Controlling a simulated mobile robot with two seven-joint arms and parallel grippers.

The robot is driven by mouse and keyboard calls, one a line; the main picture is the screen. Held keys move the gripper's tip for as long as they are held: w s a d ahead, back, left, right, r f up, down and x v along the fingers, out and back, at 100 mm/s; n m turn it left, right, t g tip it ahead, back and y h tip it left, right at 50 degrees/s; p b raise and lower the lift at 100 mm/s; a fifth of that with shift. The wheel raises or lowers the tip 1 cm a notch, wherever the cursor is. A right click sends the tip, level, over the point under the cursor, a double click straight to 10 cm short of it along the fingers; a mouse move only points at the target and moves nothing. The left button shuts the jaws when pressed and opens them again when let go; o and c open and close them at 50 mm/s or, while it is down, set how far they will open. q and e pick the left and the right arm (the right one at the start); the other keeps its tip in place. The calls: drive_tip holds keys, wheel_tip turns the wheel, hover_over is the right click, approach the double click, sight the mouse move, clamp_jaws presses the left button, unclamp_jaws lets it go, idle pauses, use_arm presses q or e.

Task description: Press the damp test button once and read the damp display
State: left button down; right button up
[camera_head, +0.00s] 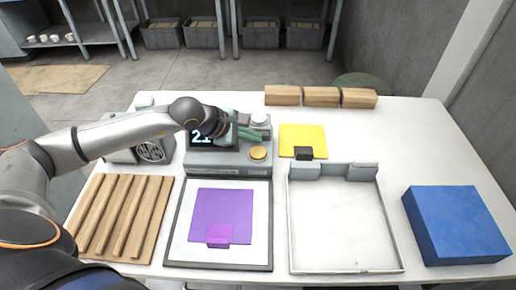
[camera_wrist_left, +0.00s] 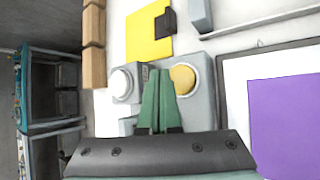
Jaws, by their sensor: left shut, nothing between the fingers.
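A grey device (camera_head: 228,164) stands at the back of the table. A yellow round button (camera_head: 257,153) is on its right part and also shows in the left wrist view (camera_wrist_left: 183,78). A dark display (camera_head: 201,137) shows a white "2"; the rest is hidden behind my arm. A white round button (camera_head: 260,118) sits on a small grey box behind; it also shows in the left wrist view (camera_wrist_left: 121,83). No label tells me which is the damp test button. My left gripper (camera_head: 258,134) has its green fingers shut and empty, between the two buttons. My right gripper is out of view.
A purple sheet (camera_head: 221,210) lies on a framed white board, beside a slatted wooden rack (camera_head: 122,216). An empty white tray (camera_head: 345,228), a blue block (camera_head: 456,222), a yellow sheet (camera_head: 303,136) and wooden blocks (camera_head: 321,96) occupy the right and back.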

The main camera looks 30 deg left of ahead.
sight(253, 153)
use_arm(q)
drive_tip(key=shift+r+p, duration=0.6)
drive_tip(key=shift+r, duration=1)
